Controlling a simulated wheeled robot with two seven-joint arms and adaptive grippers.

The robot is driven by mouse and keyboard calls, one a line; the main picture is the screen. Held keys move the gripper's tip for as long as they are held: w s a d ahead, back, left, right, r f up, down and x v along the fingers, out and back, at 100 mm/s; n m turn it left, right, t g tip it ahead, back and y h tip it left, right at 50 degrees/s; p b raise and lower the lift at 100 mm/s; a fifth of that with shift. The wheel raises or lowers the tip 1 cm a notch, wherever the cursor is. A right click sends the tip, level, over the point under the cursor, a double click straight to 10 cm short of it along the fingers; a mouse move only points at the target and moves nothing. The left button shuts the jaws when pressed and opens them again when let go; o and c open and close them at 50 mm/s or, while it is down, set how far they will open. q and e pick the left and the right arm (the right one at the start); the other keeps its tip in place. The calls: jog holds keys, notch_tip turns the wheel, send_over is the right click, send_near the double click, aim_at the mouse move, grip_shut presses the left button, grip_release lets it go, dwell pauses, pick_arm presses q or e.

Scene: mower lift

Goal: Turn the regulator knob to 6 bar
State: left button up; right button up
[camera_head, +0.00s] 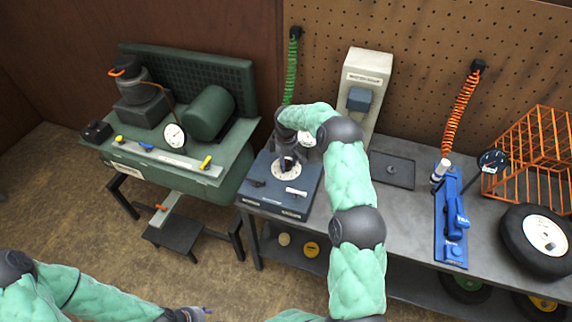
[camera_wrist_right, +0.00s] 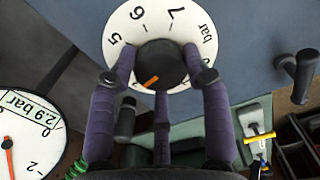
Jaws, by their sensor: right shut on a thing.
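The regulator knob (camera_wrist_right: 158,64) is dark and round with an orange mark, at the centre of a white dial (camera_wrist_right: 192,20) bearing numbers and "bar". The mark points to the lower left in the wrist view, away from the upper numbers. My right gripper (camera_wrist_right: 158,75) is shut on the knob, with purple fingers around it. In the head view my right gripper (camera_head: 288,165) reaches down onto the dial on the blue regulator box (camera_head: 262,196). A white gauge (camera_wrist_right: 28,140) labelled "2.9 bar" shows partly. My left gripper (camera_head: 188,314) is at the bottom edge, its fingers unclear.
A green compressor (camera_head: 215,160) with a gauge stands at the left. A grey bench (camera_head: 400,215) carries a pale upright unit (camera_head: 362,85), a blue tool (camera_head: 452,220), a wheel (camera_head: 540,240) and an orange rack (camera_head: 540,150). A dark handle (camera_wrist_right: 297,75) stands right of the dial.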

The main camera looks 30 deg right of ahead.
jog(key=m+b, duration=0.1)
jog(key=m, duration=0.4)
jog(key=shift+s+d+f+m, duration=0.1)
jog(key=shift+m, duration=0.2)
jog(key=m+b, duration=0.1)
jog(key=m, duration=0.4)
jog(key=m+b, duration=0.1)
jog(key=m, duration=0.4)
jog(key=shift+s+f+m, duration=0.1)
jog(key=shift+m, duration=0.3)
jog(key=m, duration=0.5)
jog(key=shift+a+b, duration=0.25)
jog(key=shift+b, duration=0.1)
jog(key=shift+m, duration=0.3)
jog(key=o, duration=1.1)
jog(key=shift+o, duration=0.2)
jog(key=shift+r, duration=0.2)
